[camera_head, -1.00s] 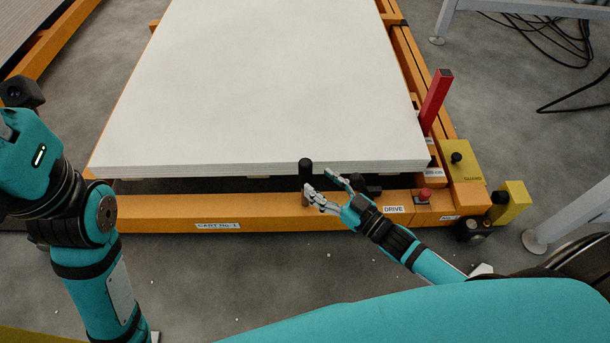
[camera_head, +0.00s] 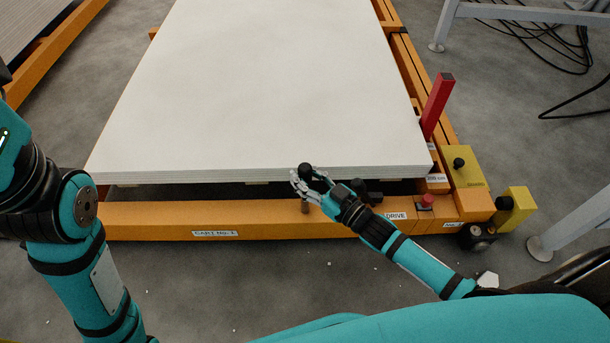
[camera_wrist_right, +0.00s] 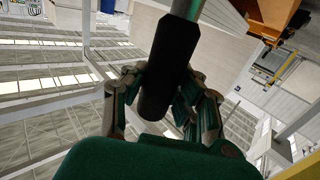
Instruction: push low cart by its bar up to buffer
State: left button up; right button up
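The low orange cart (camera_head: 150,222), labelled CART No. 1, carries a stack of white boards (camera_head: 270,95). A short upright bar with a black grip (camera_head: 305,170) stands at its front edge; the grip also shows in the right wrist view (camera_wrist_right: 165,75). My right gripper (camera_head: 308,180) has its fingers on both sides of the grip, and the grip lies between the fingers (camera_wrist_right: 163,85) in the wrist view. The fingers look spread; contact is unclear. My left arm is at the left, its gripper outside the picture. I cannot tell for certain which part is the buffer.
A red post (camera_head: 437,105), a yellow block with a black knob (camera_head: 467,172), another yellow block (camera_head: 518,202) and a red button (camera_head: 427,200) are at the right corner. Grey legs (camera_head: 575,222) and black cables (camera_head: 550,40) lie farther right. Bare floor is in front.

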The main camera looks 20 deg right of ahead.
jog(key=c, duration=0.3)
jog(key=shift+d+p, duration=0.4)
jog(key=shift+p, duration=0.25)
jog(key=shift+c, duration=0.2)
jog(key=shift+s+d+f, duration=0.1)
jog(key=shift+s+d, duration=0.15)
jog(key=shift+d, duration=0.35)
jog(key=o, duration=0.9)
jog(key=shift+d, duration=0.15)
jog(key=shift+c, duration=0.2)
jog(key=shift+o, duration=1.3)
jog(key=shift+a, duration=0.2)
jog(key=shift+s, duration=0.1)
jog(key=v, duration=1.2)
